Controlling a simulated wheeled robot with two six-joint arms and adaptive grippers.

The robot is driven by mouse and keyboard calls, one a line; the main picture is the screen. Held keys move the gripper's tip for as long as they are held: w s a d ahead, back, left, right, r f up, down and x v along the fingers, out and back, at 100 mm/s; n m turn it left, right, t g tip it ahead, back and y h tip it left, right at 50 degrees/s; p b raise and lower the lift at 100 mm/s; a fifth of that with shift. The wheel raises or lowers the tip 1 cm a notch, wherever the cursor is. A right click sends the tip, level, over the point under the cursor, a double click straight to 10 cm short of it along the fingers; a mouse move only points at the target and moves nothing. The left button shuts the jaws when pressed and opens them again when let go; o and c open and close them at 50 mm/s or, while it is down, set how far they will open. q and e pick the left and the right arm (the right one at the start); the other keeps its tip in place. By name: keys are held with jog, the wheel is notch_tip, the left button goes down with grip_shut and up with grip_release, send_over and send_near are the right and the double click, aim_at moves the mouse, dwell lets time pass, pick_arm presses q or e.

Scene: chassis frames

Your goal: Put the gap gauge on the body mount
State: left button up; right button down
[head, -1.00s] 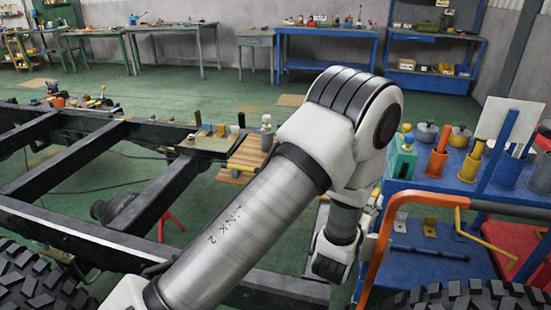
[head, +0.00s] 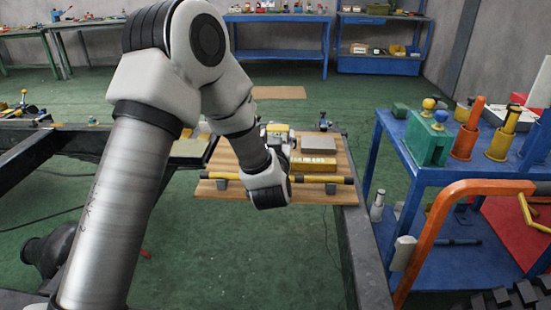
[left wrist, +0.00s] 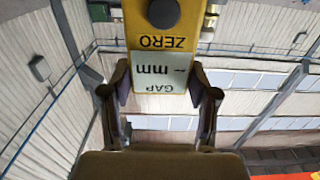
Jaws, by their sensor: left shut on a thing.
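In the left wrist view, my left gripper (left wrist: 160,85) is shut on the gap gauge (left wrist: 160,46), a yellow device with a dark round knob, a "ZERO" mark and a white "GAP mm" panel. The lettering appears upside down there. In the head view my left arm reaches over a wooden board on the chassis frame; its wrist hides most of the gripper, and I cannot make out the gauge clearly. The body mount cannot be told apart with certainty. My right gripper is not in view.
The wooden board (head: 220,160) carries a yellow block (head: 314,165), a grey block (head: 319,144) and a yellow-ended bar (head: 325,179). A blue cart (head: 388,122) with a green block (head: 428,138) and tool cups stands at the right. Green floor lies open beyond.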

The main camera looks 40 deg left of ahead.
pick_arm(q)
notch_tip(320, 180, down, 4)
jog(key=shift+s+b, duration=0.1)
jog(key=shift+b, duration=0.4)
jog(key=shift+f, duration=0.3)
jog(key=shift+f, duration=0.15)
jog(key=o, duration=1.4)
